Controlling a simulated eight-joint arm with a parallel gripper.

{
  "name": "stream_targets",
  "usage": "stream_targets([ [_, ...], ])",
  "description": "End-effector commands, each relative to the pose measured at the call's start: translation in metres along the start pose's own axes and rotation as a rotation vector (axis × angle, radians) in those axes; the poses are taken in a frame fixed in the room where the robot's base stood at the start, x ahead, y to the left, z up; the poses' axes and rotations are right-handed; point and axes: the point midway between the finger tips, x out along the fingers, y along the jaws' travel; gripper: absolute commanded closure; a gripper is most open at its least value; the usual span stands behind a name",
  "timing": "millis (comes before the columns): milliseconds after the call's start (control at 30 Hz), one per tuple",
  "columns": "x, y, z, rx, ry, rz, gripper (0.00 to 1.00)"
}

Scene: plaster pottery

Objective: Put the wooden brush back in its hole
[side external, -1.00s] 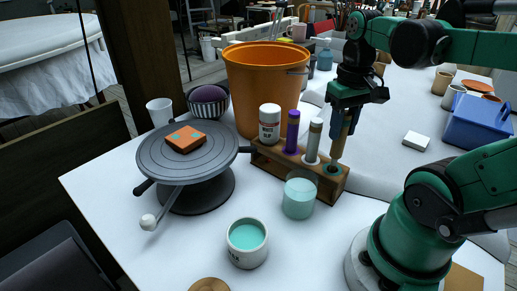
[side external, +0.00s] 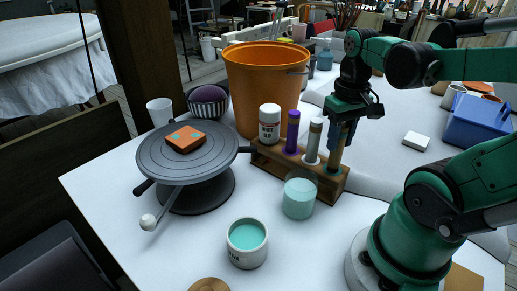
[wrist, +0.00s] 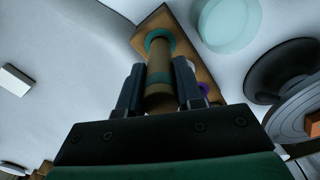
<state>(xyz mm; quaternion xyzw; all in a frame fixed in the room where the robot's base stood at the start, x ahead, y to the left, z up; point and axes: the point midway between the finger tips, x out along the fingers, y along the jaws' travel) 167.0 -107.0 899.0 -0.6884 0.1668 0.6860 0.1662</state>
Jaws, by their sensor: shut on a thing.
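The wooden brush (side external: 337,155) is a tan rod between the fingers of my gripper (side external: 342,133). The gripper is shut on its upper part. The brush stands nearly upright, slightly tilted, over the right end of the wooden rack (side external: 270,165). Its lower end meets the teal-ringed hole there; how deep it sits is hard to tell. In the wrist view the brush (wrist: 160,78) runs from between the fingers to the teal ring (wrist: 160,38) on the rack (wrist: 190,25).
A teal jar (side external: 299,198) stands close in front. An orange bucket (side external: 265,85) is behind, a turntable (side external: 165,165) to the left. A white block (side external: 416,140) lies to the right.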

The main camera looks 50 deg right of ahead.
Motion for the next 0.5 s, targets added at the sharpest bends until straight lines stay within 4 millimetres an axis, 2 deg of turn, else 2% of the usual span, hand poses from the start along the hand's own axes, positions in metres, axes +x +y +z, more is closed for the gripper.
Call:
stream_targets([
  [500,0.0077,0.0,-0.0004,0.0,0.0,0.0,1.0],
])
